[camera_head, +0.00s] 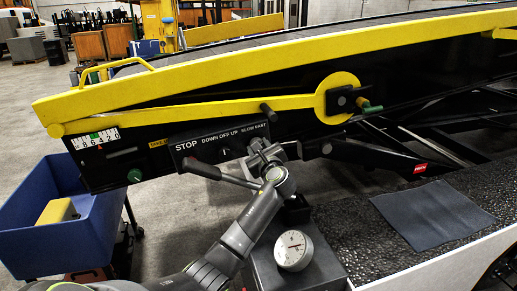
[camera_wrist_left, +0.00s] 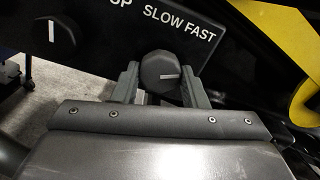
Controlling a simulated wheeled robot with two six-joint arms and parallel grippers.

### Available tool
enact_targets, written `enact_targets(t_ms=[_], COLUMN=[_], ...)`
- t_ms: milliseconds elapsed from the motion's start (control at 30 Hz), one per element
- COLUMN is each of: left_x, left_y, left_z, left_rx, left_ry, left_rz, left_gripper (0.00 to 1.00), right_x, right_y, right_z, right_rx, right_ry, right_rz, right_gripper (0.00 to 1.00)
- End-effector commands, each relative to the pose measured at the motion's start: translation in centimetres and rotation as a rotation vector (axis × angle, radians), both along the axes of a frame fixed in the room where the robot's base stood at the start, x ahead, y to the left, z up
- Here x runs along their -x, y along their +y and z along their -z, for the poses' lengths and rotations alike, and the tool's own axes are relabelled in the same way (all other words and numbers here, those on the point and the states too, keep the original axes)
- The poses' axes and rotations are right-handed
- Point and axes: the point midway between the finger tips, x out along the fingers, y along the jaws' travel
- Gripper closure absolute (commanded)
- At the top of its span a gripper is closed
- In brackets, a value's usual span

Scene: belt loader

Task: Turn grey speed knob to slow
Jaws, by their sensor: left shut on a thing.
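The dark grey speed knob (camera_wrist_left: 160,72) sits under the SLOW FAST lettering on the black control panel (camera_wrist_left: 100,35). Its short white mark lies nearly level in the left wrist view, toward the knob's right side. My left gripper (camera_wrist_left: 165,88) has one finger on each side of the knob and is shut on it. In the head view my left gripper (camera_head: 264,158) is at the panel's right end and hides the knob. My right gripper is not in view.
Another knob (camera_wrist_left: 55,35) is left of the speed knob. A red-tipped lever (camera_head: 205,170) is below STOP. A yellow bar (camera_head: 190,110) runs above the panel. A blue bin (camera_head: 60,230) stands left, a round gauge (camera_head: 293,250) below right.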

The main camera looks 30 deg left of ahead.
Motion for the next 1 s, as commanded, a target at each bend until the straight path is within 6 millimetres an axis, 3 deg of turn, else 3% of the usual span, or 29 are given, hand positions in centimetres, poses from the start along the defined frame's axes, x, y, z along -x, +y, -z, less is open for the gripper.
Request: enact_targets(t_ms=[1000], left_x=[-0.1], left_y=[-0.1], left_z=[0.2], left_rx=[0.610], left_ry=[-0.709], left_rz=[-0.002], left_gripper=[0.83], right_x=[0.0], right_y=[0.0], right_z=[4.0], right_rx=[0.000], right_ry=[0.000], right_rz=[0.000], right_gripper=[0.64])
